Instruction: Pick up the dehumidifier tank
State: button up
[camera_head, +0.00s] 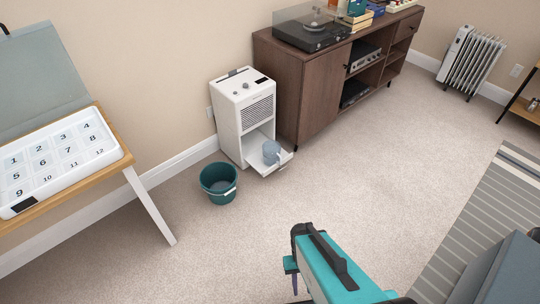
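The white dehumidifier (243,112) stands on the carpet against the wall, left of the brown cabinet. Its lower front is open, with a white flap or tray extending out. The tank (271,152), a small translucent blue-grey container, sits upright in this opening. My gripper (293,282) is at the lower middle of the picture, well in front of the dehumidifier and apart from the tank. Its teal body hides most of the fingers, so I cannot see whether they are open or shut.
A dark green bucket (219,183) stands on the floor just left of the dehumidifier's front. A wooden table (121,163) with a numbered white tray is at left. The brown cabinet (310,101) borders the right side. Carpet (340,190) between me and the dehumidifier is clear.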

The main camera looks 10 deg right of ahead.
aim_at(271, 150)
jog(key=u, duration=0.05)
jog(key=i, duration=0.9)
jog(key=z, duration=0.35)
jog(key=k, duration=0.55)
jog(key=u, duration=1.25)
